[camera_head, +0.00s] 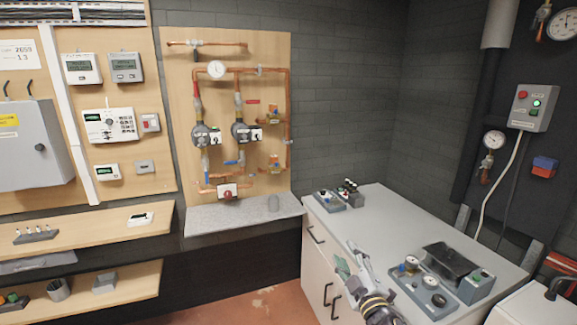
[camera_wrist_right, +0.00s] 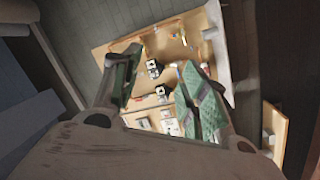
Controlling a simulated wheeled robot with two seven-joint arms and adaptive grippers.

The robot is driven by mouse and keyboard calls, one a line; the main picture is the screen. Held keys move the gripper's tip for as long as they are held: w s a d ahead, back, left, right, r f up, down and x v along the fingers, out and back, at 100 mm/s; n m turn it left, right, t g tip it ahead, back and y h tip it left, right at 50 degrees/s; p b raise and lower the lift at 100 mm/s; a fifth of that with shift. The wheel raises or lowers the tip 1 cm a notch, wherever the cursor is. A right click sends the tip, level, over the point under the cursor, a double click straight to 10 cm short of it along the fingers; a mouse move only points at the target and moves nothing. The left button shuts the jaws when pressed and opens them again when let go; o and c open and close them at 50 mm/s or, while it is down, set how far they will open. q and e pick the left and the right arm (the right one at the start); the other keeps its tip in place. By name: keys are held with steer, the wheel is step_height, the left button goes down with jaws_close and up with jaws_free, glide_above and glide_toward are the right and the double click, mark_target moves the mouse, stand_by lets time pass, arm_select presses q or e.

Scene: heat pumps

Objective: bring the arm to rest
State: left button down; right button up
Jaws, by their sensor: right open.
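My right gripper (camera_head: 347,262) shows in the head view at the lower middle, in front of the white cabinet's left front edge. Its green-padded fingers point up and to the left. In the right wrist view the two fingers of my right gripper (camera_wrist_right: 155,90) stand apart with nothing between them. Beyond them the wooden pump board (camera_wrist_right: 200,50) appears tilted and well away. My right gripper touches nothing that I can see. My left gripper is not in either view.
The white cabinet (camera_head: 375,215) carries a gauge unit (camera_head: 440,283) close to my right arm and a small valve unit (camera_head: 329,200) at its back left. A grey shelf (camera_head: 245,214) sits below the pump board. Wooden shelves (camera_head: 100,240) are at left. Red floor (camera_head: 255,305) is clear.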

steer(key=s+d+f+m+g+h, duration=0.2)
steer(key=s+d+f+m+g, duration=0.15)
steer(key=s+f, duration=0.3)
steer(key=s+d+f+m+g+h, duration=0.25)
steer(key=s+f+m+g, duration=0.2)
steer(key=f, duration=0.35)
steer(key=s+f+m+g+y, duration=0.1)
steer(key=s+f+g, duration=0.3)
steer(key=s, duration=0.5)
steer(key=s+f+m+g+y, duration=0.1)
steer(key=s+f+g, duration=0.2)
steer(key=s, duration=0.6)
step_height(320, 180, down, 34)
steer(key=s+g, duration=0.1)
steer(key=s, duration=0.1)
steer(key=s+d+f, duration=0.1)
steer(key=s+f, duration=0.8)
steer(key=s, duration=0.2)
steer(key=s+d+f+g, duration=0.1)
steer(key=s+d+f, duration=0.1)
steer(key=s+f, duration=0.8)
steer(key=shift+s+d+g, duration=0.3)
steer(key=shift+s, duration=0.4)
steer(key=shift+h, duration=0.25)
